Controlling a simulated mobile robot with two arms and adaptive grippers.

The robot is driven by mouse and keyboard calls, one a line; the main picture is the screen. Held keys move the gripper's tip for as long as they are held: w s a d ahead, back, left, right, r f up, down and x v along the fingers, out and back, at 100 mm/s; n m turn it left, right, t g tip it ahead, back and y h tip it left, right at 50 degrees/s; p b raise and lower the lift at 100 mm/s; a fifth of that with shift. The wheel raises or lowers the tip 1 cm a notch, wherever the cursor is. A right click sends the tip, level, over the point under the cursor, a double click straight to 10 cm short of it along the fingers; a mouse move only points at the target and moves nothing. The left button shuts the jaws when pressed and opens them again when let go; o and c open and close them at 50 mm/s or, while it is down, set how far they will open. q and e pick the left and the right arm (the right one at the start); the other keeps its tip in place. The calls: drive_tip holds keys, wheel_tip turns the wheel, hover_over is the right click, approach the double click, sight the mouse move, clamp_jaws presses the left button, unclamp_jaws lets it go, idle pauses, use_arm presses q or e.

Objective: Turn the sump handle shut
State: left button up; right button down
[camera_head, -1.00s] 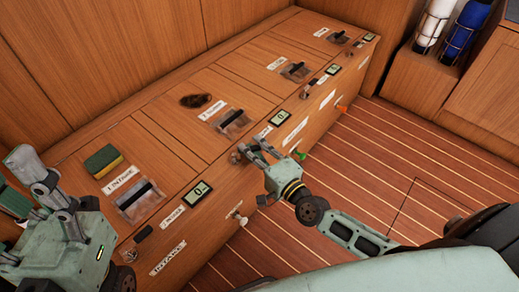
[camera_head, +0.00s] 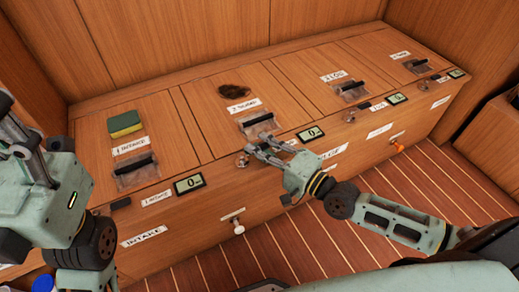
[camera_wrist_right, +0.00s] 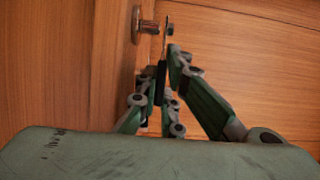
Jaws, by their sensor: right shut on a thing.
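The sump section has a flap labelled 2 SUMP (camera_head: 241,105) on the bench top. A small metal fitting (camera_head: 242,160) sits at the bench's front edge below it. My right gripper (camera_head: 262,149) is at this fitting. In the right wrist view, its fingers (camera_wrist_right: 166,62) are shut on a thin flat handle (camera_wrist_right: 166,38), seen nearly edge-on beside a metal stem (camera_wrist_right: 148,26) on the wood. The fingers hide most of the handle, so its angle is hard to read. My left gripper (camera_head: 25,150) is at the left edge, away from the bench fittings; its opening is unclear.
A display reading 0 (camera_head: 311,134) is just right of the fitting. A white knob (camera_head: 238,228) and an orange knob (camera_head: 397,147) stick out of the front face. A green and yellow sponge (camera_head: 125,123) and a dark brown clump (camera_head: 234,90) lie on top.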

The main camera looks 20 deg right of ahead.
drive_tip(key=shift+f, duration=0.15)
drive_tip(key=c, duration=1.9)
unclamp_jaws()
drive_tip(key=shift+o, duration=0.2)
